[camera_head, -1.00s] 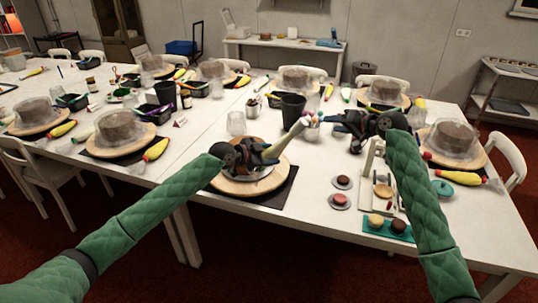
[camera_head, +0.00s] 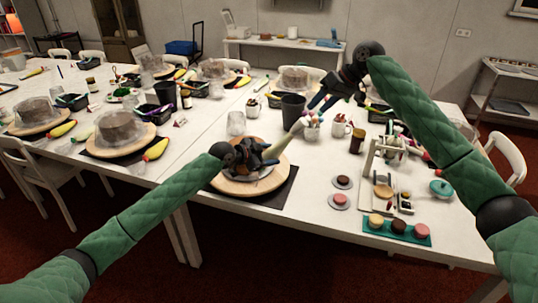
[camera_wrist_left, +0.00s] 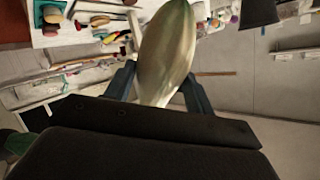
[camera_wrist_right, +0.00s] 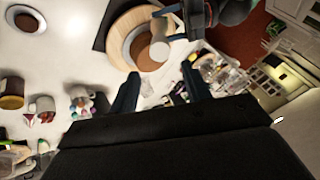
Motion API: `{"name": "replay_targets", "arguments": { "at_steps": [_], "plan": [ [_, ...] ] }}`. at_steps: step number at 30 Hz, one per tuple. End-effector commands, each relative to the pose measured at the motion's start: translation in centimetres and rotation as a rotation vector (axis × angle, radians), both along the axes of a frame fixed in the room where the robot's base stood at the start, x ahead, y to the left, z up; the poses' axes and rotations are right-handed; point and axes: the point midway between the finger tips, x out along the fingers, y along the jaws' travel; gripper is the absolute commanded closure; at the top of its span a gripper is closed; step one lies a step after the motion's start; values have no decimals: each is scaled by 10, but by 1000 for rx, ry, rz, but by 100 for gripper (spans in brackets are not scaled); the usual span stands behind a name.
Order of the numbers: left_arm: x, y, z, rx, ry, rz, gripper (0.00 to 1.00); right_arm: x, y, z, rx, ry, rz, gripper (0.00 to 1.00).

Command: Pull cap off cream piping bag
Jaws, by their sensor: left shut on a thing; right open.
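The cream piping bag (camera_head: 284,145) is pale and slants up to the right from my left gripper (camera_head: 264,160), which is shut on it above the round wooden turntable (camera_head: 228,185). I cannot make out the cap; the bag's upper end meets a cup of coloured items in the head view. My right gripper (camera_head: 322,104) is open and raised above the table, behind and right of the bag. No object shows between its fingers in the right wrist view (camera_wrist_right: 158,88).
A dark bucket (camera_head: 292,107) stands behind the bag. A cup of coloured items (camera_head: 312,131), a white mug (camera_head: 339,127) and a brown jar (camera_head: 357,141) stand to the right. A teal tray of small cakes (camera_head: 380,234) lies at the front right. Bare table lies left of the turntable.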

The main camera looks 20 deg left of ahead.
Motion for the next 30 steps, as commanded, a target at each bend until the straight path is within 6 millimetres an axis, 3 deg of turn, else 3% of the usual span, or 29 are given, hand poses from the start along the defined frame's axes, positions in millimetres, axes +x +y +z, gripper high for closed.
{"name": "replay_targets", "arguments": {
  "at_steps": [11,30],
  "plan": [
    [0,0,1,-1,-1,0,57,-2,3,-4,-24,6,20,52],
    [0,0,1,-1,-1,0,57,-3,43,-61,-23,5,18,52]
  ]
}}
